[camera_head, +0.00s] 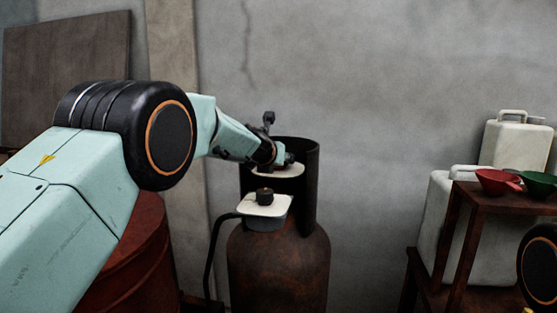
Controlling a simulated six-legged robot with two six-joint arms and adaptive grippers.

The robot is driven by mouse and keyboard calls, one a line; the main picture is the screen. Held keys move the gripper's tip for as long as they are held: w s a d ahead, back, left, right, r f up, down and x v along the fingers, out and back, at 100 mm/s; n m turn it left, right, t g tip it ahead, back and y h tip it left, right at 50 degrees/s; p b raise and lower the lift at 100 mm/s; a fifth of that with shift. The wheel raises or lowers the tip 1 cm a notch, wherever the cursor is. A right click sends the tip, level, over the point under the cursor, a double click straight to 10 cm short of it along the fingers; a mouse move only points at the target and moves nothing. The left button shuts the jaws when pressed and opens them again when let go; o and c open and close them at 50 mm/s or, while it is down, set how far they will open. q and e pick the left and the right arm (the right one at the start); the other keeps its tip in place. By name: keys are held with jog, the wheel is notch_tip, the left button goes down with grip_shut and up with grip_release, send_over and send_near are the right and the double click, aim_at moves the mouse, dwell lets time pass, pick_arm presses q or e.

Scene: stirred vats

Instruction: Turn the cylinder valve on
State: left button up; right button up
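A rusty brown gas cylinder (278,265) stands upright against the wall, with a dark curved collar (310,185) around its top. A pale box-like fitting with a black knob (264,195) sits at the front of its top, with a black hose at its left. A second pale piece (286,171) shows behind it inside the collar, partly hidden. My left gripper (279,156) is at the collar's upper opening, above and behind the black knob. Its fingers are small and dark, and I cannot tell whether they touch anything or are open. My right gripper is out of view.
A red drum (137,262) stands left of the cylinder, partly behind my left arm. At right, a rusty stand (486,199) holds a red funnel (493,182) and a green funnel (538,182), with white canisters (517,142) behind. The wall between is bare.

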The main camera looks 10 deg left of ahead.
pick_arm(q)
jog(key=c, duration=0.5)
jog(key=shift+o, duration=0.2)
dwell(0.9)
jog(key=o, duration=1.2)
jog(key=shift+c, duration=0.2)
